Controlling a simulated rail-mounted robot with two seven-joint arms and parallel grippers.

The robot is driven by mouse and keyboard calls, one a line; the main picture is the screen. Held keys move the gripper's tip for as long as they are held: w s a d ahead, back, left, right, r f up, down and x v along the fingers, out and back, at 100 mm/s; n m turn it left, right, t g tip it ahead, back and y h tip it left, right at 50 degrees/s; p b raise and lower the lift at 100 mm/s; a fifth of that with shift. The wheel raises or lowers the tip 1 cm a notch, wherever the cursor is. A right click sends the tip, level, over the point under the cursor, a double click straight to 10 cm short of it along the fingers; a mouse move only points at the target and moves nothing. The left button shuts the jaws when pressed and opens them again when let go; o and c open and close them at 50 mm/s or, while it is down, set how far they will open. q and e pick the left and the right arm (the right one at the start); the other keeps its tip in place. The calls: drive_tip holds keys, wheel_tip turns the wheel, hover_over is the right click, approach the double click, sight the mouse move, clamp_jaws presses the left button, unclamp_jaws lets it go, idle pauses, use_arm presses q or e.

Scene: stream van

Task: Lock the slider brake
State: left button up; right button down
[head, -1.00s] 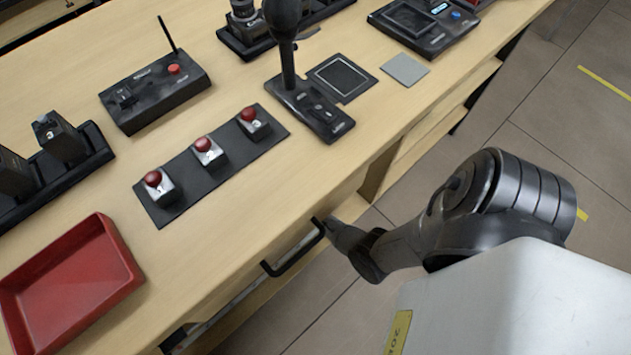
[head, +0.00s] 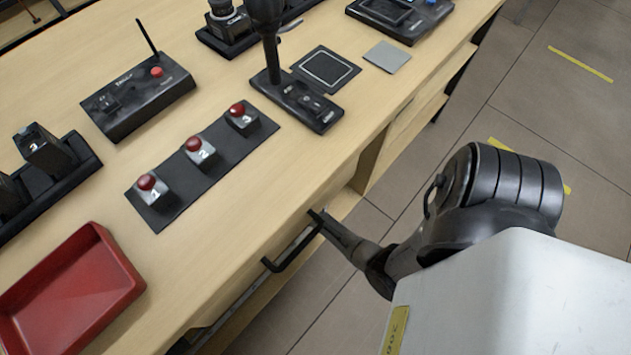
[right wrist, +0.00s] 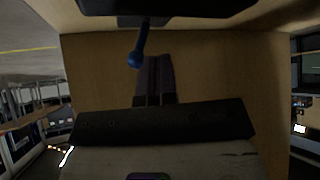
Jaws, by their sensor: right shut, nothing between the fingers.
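My right gripper (head: 318,217) is at the front edge of the wooden desk, by the upper end of a black bar handle (head: 290,250). In the right wrist view its dark fingers (right wrist: 154,60) are together and empty. Just left of their tips, a short lever with a blue knob (right wrist: 136,60) sticks out from a dark part (right wrist: 165,6) at the top of that view. I cannot tell for certain whether this lever is the slider brake. The fingers and the lever look close but apart. My left gripper is not in view.
The desk top holds a red tray (head: 138,285), a black strip with three red-topped buttons (head: 165,213), a box with an antenna (head: 118,118) and a base with a tall stick (head: 325,115). Open floor lies to the right.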

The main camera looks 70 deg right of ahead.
drive_tip(key=shift+r, duration=0.25)
drive_tip(key=shift+w+a+r+p, duration=0.2)
drive_tip(key=shift+a+r+p, duration=0.25)
drive_tip(key=shift+p, duration=0.1)
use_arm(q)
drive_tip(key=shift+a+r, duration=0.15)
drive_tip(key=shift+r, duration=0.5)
use_arm(e)
drive_tip(key=shift+d, duration=0.15)
drive_tip(key=shift+d, duration=0.1)
